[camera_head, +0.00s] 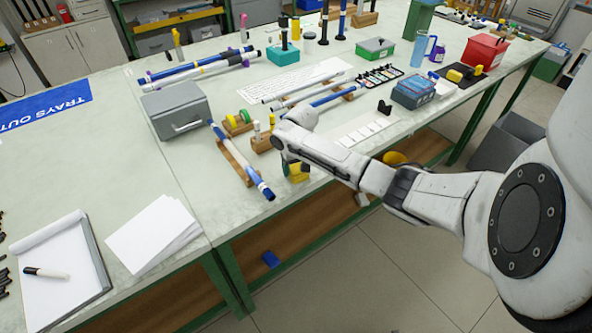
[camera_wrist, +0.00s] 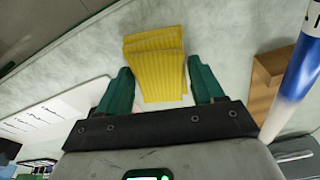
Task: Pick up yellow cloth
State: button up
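The yellow cloth (camera_wrist: 156,62), folded and ribbed, lies on the pale table top in the wrist view. It also shows in the head view (camera_head: 299,174) near the table's front edge, partly hidden by my gripper. My gripper (camera_wrist: 161,84) is open, with one green finger on each side of the cloth's near part. A small gap shows between the cloth and the right finger. The left finger is very close to the cloth, and I cannot tell if they touch. In the head view my gripper (camera_head: 291,168) is mostly hidden behind my wrist.
A blue-and-white rod (camera_head: 240,160) rests on a wooden holder (camera_wrist: 266,82) left of my gripper in the head view. White cards (camera_head: 364,132) lie to the right. A grey box (camera_head: 178,109) and several rods lie farther back. A yellow round object (camera_head: 395,158) shows past the front edge.

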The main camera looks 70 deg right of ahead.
jog(key=c, duration=0.6)
jog(key=shift+r, duration=0.1)
jog(key=shift+c, duration=0.2)
jog(key=shift+r, duration=0.6)
jog(key=s+r, duration=0.1)
jog(key=r, duration=0.1)
jog(key=s+r, duration=0.1)
jog(key=r, duration=0.1)
jog(key=s+a+r, duration=0.1)
jog(key=r, duration=0.1)
jog(key=shift+s+a+r+b, duration=0.1)
jog(key=shift+s+r+b, duration=0.05)
jog(key=shift+s+b, duration=0.25)
jog(key=s+a+r+p, duration=0.1)
jog(key=s+a+r, duration=0.1)
jog(key=s+r, duration=0.3)
jog(key=shift+s+a+r, duration=0.2)
jog(key=shift+s+a, duration=0.15)
jog(key=shift+s, duration=2)
